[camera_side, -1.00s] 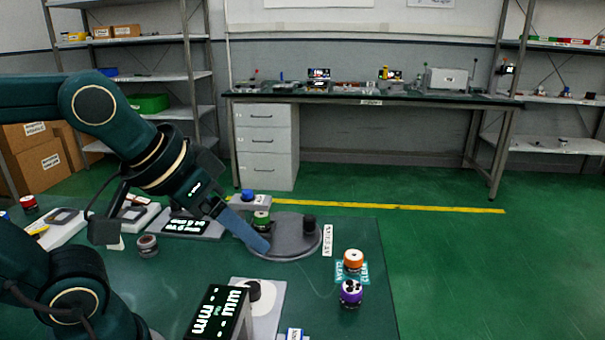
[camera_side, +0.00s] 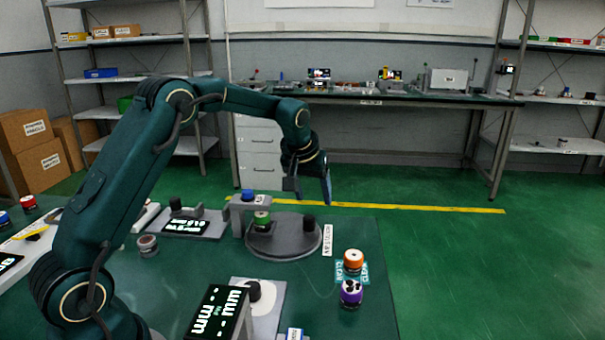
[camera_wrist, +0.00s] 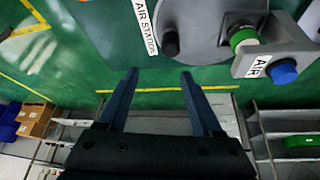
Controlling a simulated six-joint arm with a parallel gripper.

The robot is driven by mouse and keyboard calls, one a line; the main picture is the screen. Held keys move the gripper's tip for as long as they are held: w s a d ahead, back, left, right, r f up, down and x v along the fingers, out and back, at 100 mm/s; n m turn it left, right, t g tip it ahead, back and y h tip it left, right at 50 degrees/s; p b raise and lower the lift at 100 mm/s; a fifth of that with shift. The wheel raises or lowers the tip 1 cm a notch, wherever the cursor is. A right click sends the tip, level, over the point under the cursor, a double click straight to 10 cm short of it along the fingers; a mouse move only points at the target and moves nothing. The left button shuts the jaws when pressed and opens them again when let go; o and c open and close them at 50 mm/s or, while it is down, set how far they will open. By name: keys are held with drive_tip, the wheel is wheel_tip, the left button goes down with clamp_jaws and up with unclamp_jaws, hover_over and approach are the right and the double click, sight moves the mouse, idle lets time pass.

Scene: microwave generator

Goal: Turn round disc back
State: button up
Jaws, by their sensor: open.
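The round grey disc (camera_side: 285,246) lies on the green table in the side view, with a black knob (camera_side: 309,222) standing at its right edge. A green part (camera_side: 262,221) stands at the disc's left, beside the grey bracket with the blue button. In the wrist view the disc (camera_wrist: 205,45) is at the top, with its black knob (camera_wrist: 171,44) at its lower left and the green part (camera_wrist: 243,38) at its right. My gripper (camera_side: 311,200) is above and behind the disc, apart from the knob. In the wrist view its two fingers (camera_wrist: 159,72) are spread with nothing between them.
The bracket with a blue button (camera_side: 248,194) rises at the disc's left. An AIR STATION label (camera_side: 328,240) lies right of the disc. Orange (camera_side: 353,259) and purple (camera_side: 350,292) parts stand front right. A display box (camera_side: 217,312) stands in front.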

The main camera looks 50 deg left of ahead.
sight(308, 218)
drive_tip(key=shift+g, duration=0.5)
drive_tip(key=f, duration=0.2)
drive_tip(key=a+f, duration=0.1)
drive_tip(key=f, duration=0.1)
drive_tip(key=shift+s+a+f, duration=0.1)
drive_tip(key=shift+s, duration=0.2)
drive_tip(key=shift+x, duration=2.25)
clamp_jaws()
